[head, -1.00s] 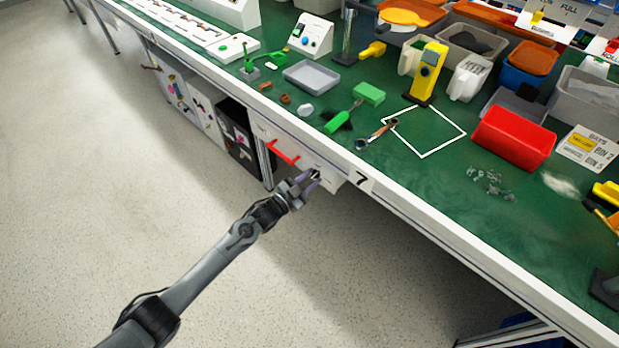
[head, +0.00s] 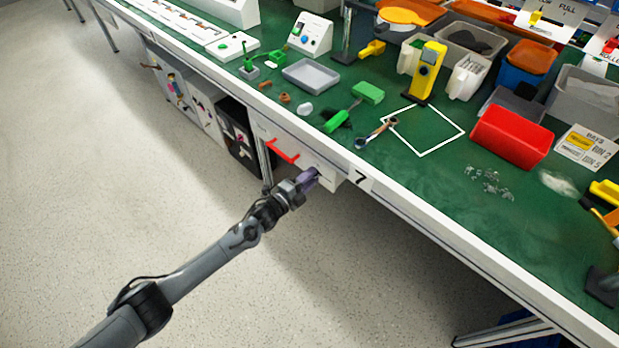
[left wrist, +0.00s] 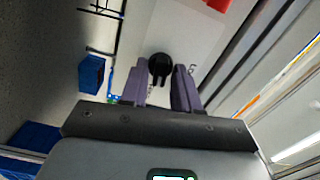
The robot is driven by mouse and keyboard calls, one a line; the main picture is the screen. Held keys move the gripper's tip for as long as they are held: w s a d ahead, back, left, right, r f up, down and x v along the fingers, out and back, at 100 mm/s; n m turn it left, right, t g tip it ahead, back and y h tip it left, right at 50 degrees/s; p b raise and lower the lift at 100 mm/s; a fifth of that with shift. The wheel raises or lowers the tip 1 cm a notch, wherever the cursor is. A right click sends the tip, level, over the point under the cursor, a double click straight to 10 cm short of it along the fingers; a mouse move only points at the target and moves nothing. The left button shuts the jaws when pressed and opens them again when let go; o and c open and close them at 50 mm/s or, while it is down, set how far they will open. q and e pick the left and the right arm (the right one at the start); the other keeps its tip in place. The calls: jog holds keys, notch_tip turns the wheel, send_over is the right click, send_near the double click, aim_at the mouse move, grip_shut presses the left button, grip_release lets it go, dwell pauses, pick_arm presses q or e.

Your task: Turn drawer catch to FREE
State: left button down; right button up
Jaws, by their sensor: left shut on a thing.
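The drawer catch is a black rotary knob (left wrist: 161,68) on a pale drawer front (left wrist: 190,35). In the left wrist view it sits between the purple fingertips of my left gripper (left wrist: 161,88), which is shut on it. In the head view my left gripper (head: 308,180) is at the right part of the white drawer front (head: 328,181) under the bench edge, and it hides the knob. The red drawer handle (head: 283,151) is to its left. Small markings show beside the knob, but I cannot read the catch's setting. My right gripper is not in view.
The white bench edge (head: 420,215) with a "7" label runs just above the drawer. The green bench top holds a grey tray (head: 311,74), a wrench (head: 376,133) and a red bin (head: 511,136). The floor (head: 90,200) before the bench is clear.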

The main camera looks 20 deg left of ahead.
pick_arm(q)
jog(key=shift+m, duration=1)
jog(key=c, duration=1.1)
grip_release()
jog(key=shift+s, duration=0.1)
jog(key=shift+p+v, duration=2.3)
jog(key=shift+v, duration=3.05)
jog(key=shift+d, duration=0.1)
